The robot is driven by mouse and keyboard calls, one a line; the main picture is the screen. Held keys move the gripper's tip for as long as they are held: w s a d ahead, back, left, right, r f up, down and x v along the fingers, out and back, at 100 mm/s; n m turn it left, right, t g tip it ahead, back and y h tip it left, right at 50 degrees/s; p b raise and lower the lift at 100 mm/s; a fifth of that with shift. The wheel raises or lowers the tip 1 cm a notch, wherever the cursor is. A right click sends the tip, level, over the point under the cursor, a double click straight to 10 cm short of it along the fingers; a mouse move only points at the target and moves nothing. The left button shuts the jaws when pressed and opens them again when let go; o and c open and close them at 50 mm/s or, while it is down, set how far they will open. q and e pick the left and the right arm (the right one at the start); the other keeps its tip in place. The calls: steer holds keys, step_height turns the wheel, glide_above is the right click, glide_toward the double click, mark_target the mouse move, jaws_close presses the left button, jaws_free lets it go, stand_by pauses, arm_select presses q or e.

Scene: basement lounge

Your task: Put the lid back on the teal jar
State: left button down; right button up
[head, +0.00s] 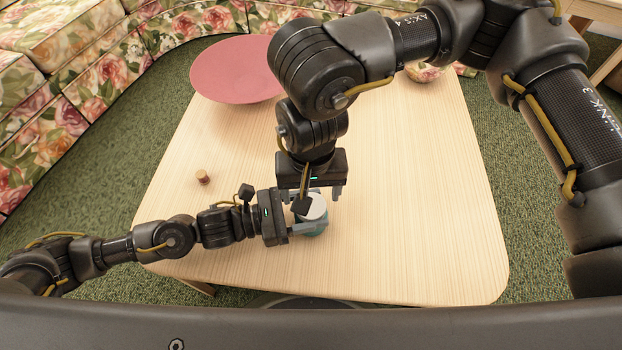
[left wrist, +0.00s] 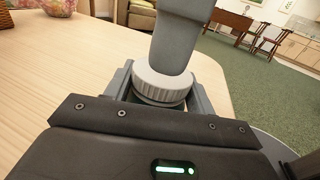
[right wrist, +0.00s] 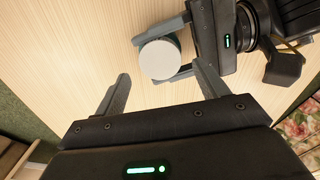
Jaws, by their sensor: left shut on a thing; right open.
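The teal jar (head: 314,232) stands upright near the table's front edge. My left gripper (head: 318,212) is shut on it from the left, one finger on each side. The white ribbed lid (left wrist: 163,86) sits on top of the jar; its round top (right wrist: 160,59) also shows in the right wrist view. I cannot tell whether it is fully seated. My right gripper (right wrist: 160,88) is open just above the lid, pointing down, with its fingers apart and nothing between the tips. One right finger hides part of the lid in the left wrist view. Most of the jar is hidden.
A wide pink bowl (head: 232,72) stands at the table's back left. A small brown cork-like cylinder (head: 203,177) stands left of the jar.

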steer(key=shift+f, duration=1.8)
steer(key=c, duration=1)
steer(key=m, duration=0.3)
steer(key=o, duration=1.1)
steer(key=shift+r, duration=2.25)
steer(key=shift+c, duration=0.5)
